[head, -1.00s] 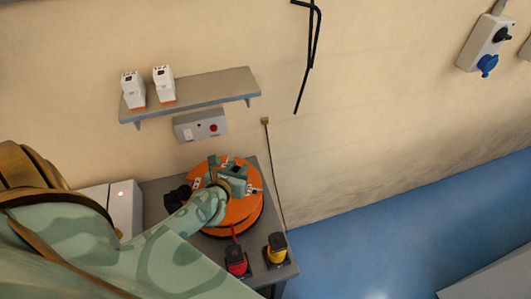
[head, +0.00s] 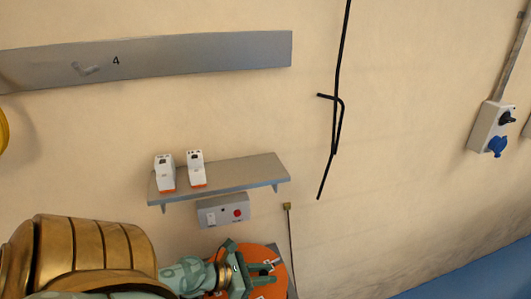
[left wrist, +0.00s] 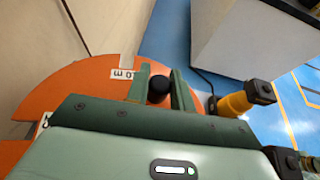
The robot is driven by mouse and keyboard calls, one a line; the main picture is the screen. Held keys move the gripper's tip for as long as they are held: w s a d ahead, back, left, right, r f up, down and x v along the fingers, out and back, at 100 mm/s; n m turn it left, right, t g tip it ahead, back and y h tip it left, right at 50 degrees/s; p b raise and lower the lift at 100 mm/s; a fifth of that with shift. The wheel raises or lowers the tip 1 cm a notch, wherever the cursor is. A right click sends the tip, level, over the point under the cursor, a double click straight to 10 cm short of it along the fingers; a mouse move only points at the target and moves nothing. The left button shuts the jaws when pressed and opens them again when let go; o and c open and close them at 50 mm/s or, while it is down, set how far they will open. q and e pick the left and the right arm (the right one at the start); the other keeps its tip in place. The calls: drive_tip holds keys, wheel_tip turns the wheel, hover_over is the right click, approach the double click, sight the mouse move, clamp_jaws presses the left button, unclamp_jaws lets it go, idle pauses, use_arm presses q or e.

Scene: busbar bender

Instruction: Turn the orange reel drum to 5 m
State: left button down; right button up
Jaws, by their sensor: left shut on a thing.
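The orange reel drum (head: 270,290) is at the bottom of the head view, cut off by the edge. It fills the left of the left wrist view (left wrist: 75,85), where a white label (left wrist: 122,73), seen turned over, seems to read 0 m. My left gripper (head: 266,268) is over the drum. In the left wrist view its fingers (left wrist: 162,88) stand either side of a black knob (left wrist: 159,89) on the drum and are shut on it. A second label is partly hidden by my gripper. My right gripper is out of view.
A wall shelf (head: 232,178) with two white devices (head: 180,171) and a grey control box with a red button (head: 222,211) are above the drum. A yellow connector (left wrist: 240,101) stands beside the drum. A grey cabinet (left wrist: 250,35) stands on the blue floor beyond.

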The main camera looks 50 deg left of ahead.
use_arm(q)
drive_tip(key=shift+s+d+m+g+h+b, duration=0.15)
drive_tip(key=shift+s+m+g+h+b, duration=0.2)
drive_tip(key=shift+m+h, duration=0.3)
drive_tip(key=shift+s+d+m+g+h+b, duration=0.1)
drive_tip(key=shift+s+m+g+h+b, duration=0.1)
drive_tip(key=shift+m+g+h, duration=0.3)
drive_tip(key=c, duration=1.2)
unclamp_jaws()
drive_tip(key=shift+c, duration=0.2)
drive_tip(key=shift+s, duration=0.15)
drive_tip(key=v, duration=0.5)
drive_tip(key=p+v, duration=0.1)
drive_tip(key=v, duration=1)
drive_tip(key=shift+a+f+p, duration=0.2)
drive_tip(key=shift+f+p, duration=0.05)
drive_tip(key=shift+p, duration=0.05)
